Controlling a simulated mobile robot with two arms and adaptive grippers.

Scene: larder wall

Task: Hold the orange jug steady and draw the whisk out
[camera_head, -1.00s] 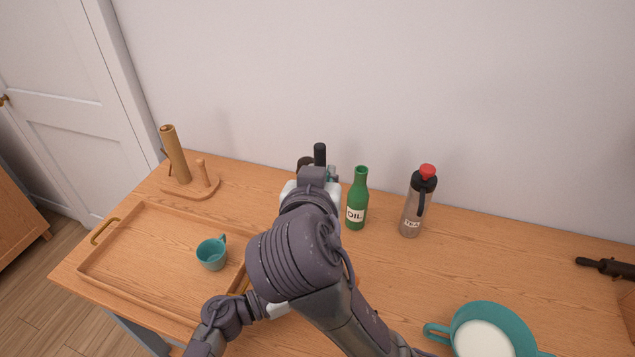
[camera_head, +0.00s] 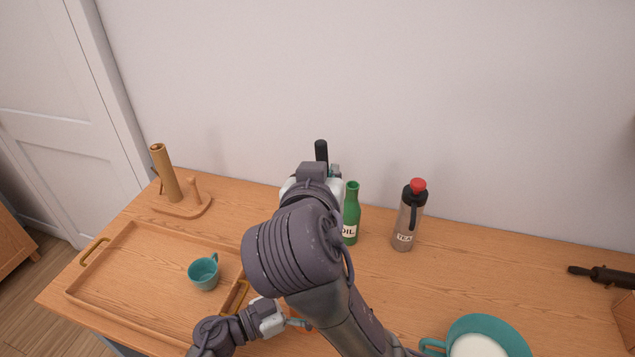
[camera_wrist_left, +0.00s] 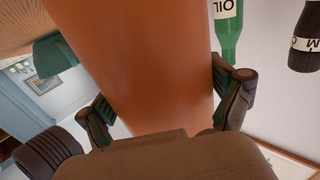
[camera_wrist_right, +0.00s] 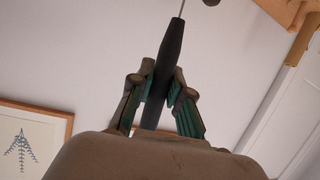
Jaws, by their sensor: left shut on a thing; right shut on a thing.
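The orange jug (camera_wrist_left: 158,60) fills the middle of the left wrist view, between the two fingers of my left gripper (camera_wrist_left: 165,105). In the head view only a sliver of the jug shows beside my left gripper (camera_head: 288,322); my right arm covers the rest. My right gripper (camera_wrist_right: 158,90) is shut on the whisk's black handle (camera_wrist_right: 168,60), and a thin metal shaft runs on from the handle. In the head view the handle (camera_head: 321,150) stands upright above my right gripper (camera_head: 322,178). The whisk's wire end is hidden, so I cannot tell whether it is inside the jug.
A green oil bottle (camera_head: 351,215) stands close right of my right gripper, with a tea flask (camera_head: 407,220) beyond it. A wooden tray (camera_head: 130,285) with a teal cup (camera_head: 203,272) lies left. A teal pan (camera_head: 488,325) sits front right.

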